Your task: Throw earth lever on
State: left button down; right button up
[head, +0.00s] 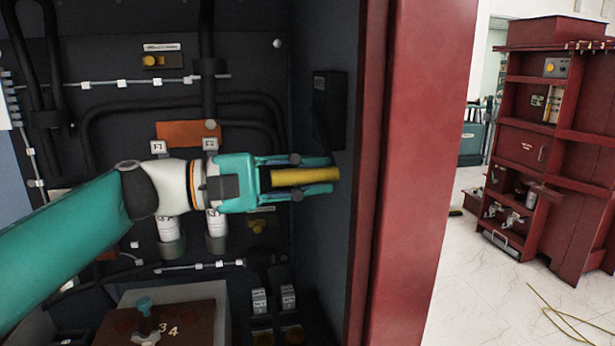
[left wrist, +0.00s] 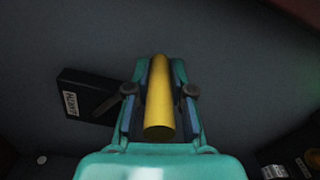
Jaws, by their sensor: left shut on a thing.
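A yellow lever handle (head: 307,177) stands out from the dark right side wall of the cabinet. My left gripper (head: 322,174) reaches across the cabinet from the left, and its teal fingers are shut around the handle, one above and one below. In the left wrist view the yellow handle (left wrist: 159,110) lies lengthwise between the two fingers (left wrist: 160,85). The lever's base and pivot are not clearly visible. My right gripper is not in view.
A black plate (head: 328,105) is on the side wall above the handle; its white label shows in the left wrist view. Cables and fittings cover the back panel. A red cabinet post (head: 410,170) stands close on the right. A red cabinet (head: 545,150) stands beyond, across open floor.

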pick_arm(q)
jog(key=shift+d+f, duration=0.1)
jog(key=shift+f, duration=0.3)
jog(key=c, duration=1.2)
grip_release()
jog(key=shift+o, duration=0.9)
jog(key=shift+r, duration=0.1)
jog(key=shift+r, duration=0.1)
jog(key=v, duration=1.2)
jog(key=shift+w, duration=0.1)
